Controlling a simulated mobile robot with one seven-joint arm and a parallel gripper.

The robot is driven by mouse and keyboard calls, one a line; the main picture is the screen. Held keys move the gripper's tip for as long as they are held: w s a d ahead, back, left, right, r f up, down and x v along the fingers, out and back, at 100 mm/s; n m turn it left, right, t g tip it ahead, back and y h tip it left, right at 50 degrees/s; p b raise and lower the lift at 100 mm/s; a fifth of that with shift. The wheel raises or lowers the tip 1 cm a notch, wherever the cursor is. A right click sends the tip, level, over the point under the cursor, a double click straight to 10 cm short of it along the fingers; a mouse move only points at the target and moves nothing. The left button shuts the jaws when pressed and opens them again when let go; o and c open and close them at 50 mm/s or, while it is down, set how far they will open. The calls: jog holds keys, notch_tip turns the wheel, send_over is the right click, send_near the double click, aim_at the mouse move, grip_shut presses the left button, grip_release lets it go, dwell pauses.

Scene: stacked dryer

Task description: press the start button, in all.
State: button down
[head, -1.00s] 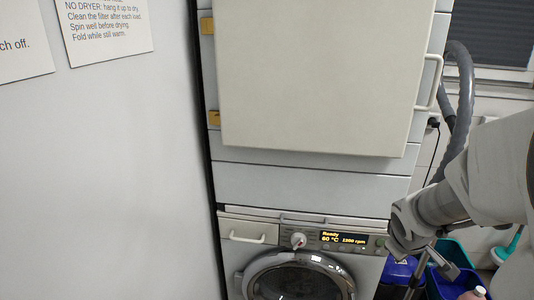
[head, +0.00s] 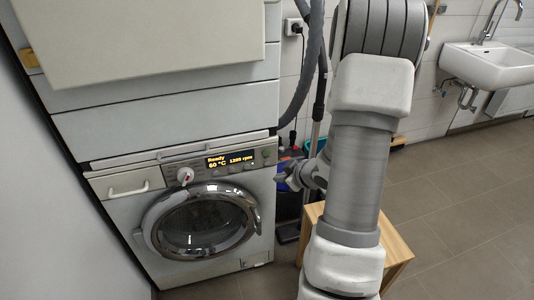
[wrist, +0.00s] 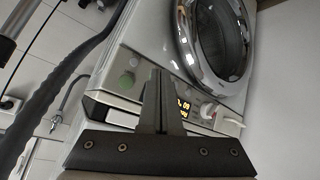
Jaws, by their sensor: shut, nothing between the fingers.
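The washing machine (head: 205,215) stands under a stacked unit. Its lit display (head: 230,159) reads "Ready", 60 °C and a spin speed in rpm. A round green button, which I take for the start button (wrist: 127,80), is on the panel in the wrist view. My gripper (wrist: 157,72) is shut and empty. In the wrist view its fingertips are to the right of the green button and do not cover it. In the head view my gripper (head: 280,180) is just right of the machine's front; I cannot tell the exact gap to the panel.
A white dial (head: 185,175) and a drawer handle (head: 128,190) are left of the display. The round door (head: 200,220) is closed. A grey hose (head: 304,80) hangs at the right. A wooden stool (head: 395,240) stands under my arm. A sink (head: 485,62) is far right.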

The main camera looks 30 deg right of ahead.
aim_at(267, 153)
jog(key=shift+w+d+p, duration=0.3)
jog(key=shift+w+d, duration=0.05)
jog(key=shift+w, duration=1.05)
jog(key=shift+w+d+p, duration=0.25)
jog(key=shift+w+d, duration=0.15)
jog(key=shift+w, duration=1.05)
jog(key=shift+w+d+p, duration=0.3)
jog(key=shift+w+d, duration=0.05)
jog(key=shift+w, duration=1.05)
jog(key=shift+w+d+p, duration=0.1)
jog(key=shift+w+p, duration=0.25)
jog(key=shift+w, duration=0.05)
